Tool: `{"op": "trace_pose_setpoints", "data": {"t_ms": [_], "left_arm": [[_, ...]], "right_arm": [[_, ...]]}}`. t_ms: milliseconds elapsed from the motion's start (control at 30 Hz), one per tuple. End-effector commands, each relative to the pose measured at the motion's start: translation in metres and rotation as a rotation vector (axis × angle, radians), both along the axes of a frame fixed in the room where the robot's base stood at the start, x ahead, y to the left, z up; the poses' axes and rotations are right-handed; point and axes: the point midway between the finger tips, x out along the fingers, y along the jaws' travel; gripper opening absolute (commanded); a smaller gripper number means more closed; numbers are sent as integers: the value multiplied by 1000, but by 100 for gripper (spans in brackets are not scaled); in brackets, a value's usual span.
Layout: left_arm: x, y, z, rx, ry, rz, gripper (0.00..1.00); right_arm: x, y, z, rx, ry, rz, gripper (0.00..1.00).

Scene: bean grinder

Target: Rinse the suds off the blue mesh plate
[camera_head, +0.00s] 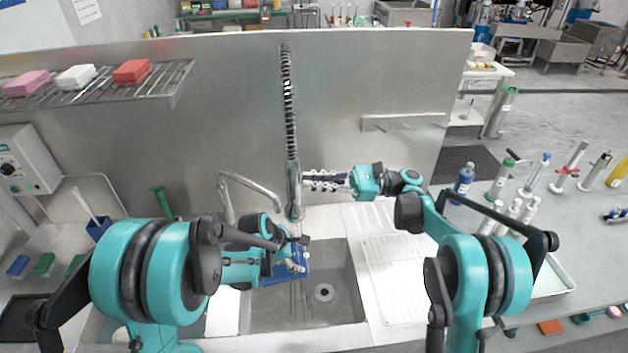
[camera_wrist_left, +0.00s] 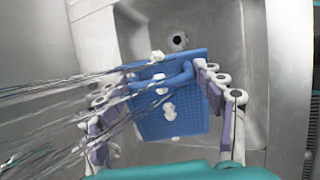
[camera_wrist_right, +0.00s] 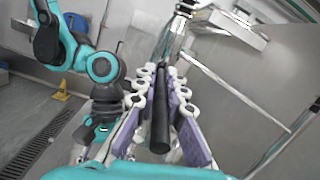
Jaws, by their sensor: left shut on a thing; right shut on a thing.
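The blue mesh plate (camera_head: 291,272) is tilted over the sink basin in the head view. In the left wrist view the plate (camera_wrist_left: 180,122) shows a raised blue handle and several white suds blobs (camera_wrist_left: 168,108) down its middle. My left gripper (camera_head: 298,252) is shut on the plate at its handle. My right gripper (camera_head: 310,181) is shut on the dark grip of the spray faucet (camera_wrist_right: 160,125), above and behind the plate. Water streaks (camera_wrist_left: 60,100) cross the left wrist view from the left and reach the plate. Thin streaks also fall below the plate in the head view.
The steel sink (camera_head: 345,300) has a round drain (camera_head: 324,292) right of the plate. A ribbed drainboard (camera_head: 398,285) lies to the right. A curved tap (camera_head: 247,185) stands left of the sprayer. A steel splash wall (camera_head: 230,110) closes the back.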

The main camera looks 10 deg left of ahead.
Motion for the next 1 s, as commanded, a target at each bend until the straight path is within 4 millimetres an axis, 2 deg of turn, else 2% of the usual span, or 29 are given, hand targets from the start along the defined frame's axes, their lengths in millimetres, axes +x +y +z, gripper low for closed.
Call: {"op": "trace_pose_setpoints", "data": {"t_ms": [33,100,133,433,567,1000], "left_arm": [[0,0,0,0,0,0,35],[0,0,0,0,0,0,35],[0,0,0,0,0,0,35],[0,0,0,0,0,0,35],[0,0,0,0,0,0,35],[0,0,0,0,0,0,35]], "right_arm": [[0,0,0,0,0,-1,0],[0,0,0,0,0,-1,23],[0,0,0,0,0,-1,31],[0,-1,0,-1,0,0,32],[4,-10,-1,-1,0,-3,32],[28,-94,-15,-1,0,-3,32]]}}
